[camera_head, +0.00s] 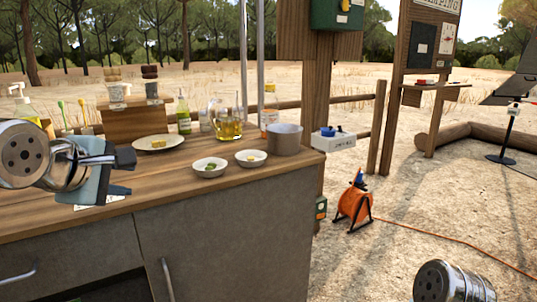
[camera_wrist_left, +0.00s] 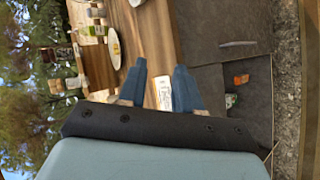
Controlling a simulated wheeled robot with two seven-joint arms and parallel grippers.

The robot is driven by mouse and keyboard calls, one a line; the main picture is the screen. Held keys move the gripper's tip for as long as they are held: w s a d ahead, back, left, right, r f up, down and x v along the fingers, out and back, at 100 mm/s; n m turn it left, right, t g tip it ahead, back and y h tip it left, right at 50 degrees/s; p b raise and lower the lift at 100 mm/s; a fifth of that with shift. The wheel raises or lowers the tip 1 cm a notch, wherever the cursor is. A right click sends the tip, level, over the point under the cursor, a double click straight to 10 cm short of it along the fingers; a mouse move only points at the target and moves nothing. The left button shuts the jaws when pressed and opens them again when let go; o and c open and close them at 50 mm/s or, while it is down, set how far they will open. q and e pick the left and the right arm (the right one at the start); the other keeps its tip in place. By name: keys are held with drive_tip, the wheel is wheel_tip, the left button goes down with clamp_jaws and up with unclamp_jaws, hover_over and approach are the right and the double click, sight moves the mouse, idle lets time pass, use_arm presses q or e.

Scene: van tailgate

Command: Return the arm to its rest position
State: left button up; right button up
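My left gripper (camera_head: 127,174) is above the left part of the wooden counter (camera_head: 190,197) in the head view, pointing right. In the left wrist view its two blue fingers (camera_wrist_left: 160,70) stand apart with nothing held between them. A white printed card (camera_wrist_left: 163,92) shows beyond the fingers, lying on the counter. My right gripper is out of view; only a metallic link of what looks like my right arm shows at the bottom right of the head view.
On the counter are a plate (camera_head: 158,143), two small bowls (camera_head: 210,167), a grey pot (camera_head: 285,139), a glass jug (camera_head: 229,127) and bottles (camera_head: 183,114). An orange cable reel (camera_head: 353,204) stands on sandy ground to the right. The counter's front strip is clear.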

use_arm(q)
drive_tip(key=w+d+f+m+g+h, duration=0.15)
drive_tip(key=w+f, duration=0.25)
drive_tip(key=f, duration=0.5)
drive_tip(key=w+d+f+m+g, duration=0.1)
drive_tip(key=w+d+f+m, duration=0.25)
drive_tip(key=f, duration=0.65)
drive_tip(key=d+f+m+g+h, duration=0.1)
drive_tip(key=d+f+m+g, duration=0.2)
drive_tip(key=f, duration=1.5)
drive_tip(key=s+d+f+m+g, duration=0.1)
drive_tip(key=s+d+f+m, duration=0.1)
drive_tip(key=s+f, duration=0.5)
drive_tip(key=s+d+f+m+g, duration=0.1)
drive_tip(key=s+d+f+g, duration=0.15)
drive_tip(key=f, duration=0.85)
drive_tip(key=s+d+f+m+g, duration=0.1)
drive_tip(key=s+f+m, duration=0.3)
drive_tip(key=s+f, duration=0.6)
drive_tip(key=s, duration=0.2)
drive_tip(key=shift+s+d+g, duration=0.4)
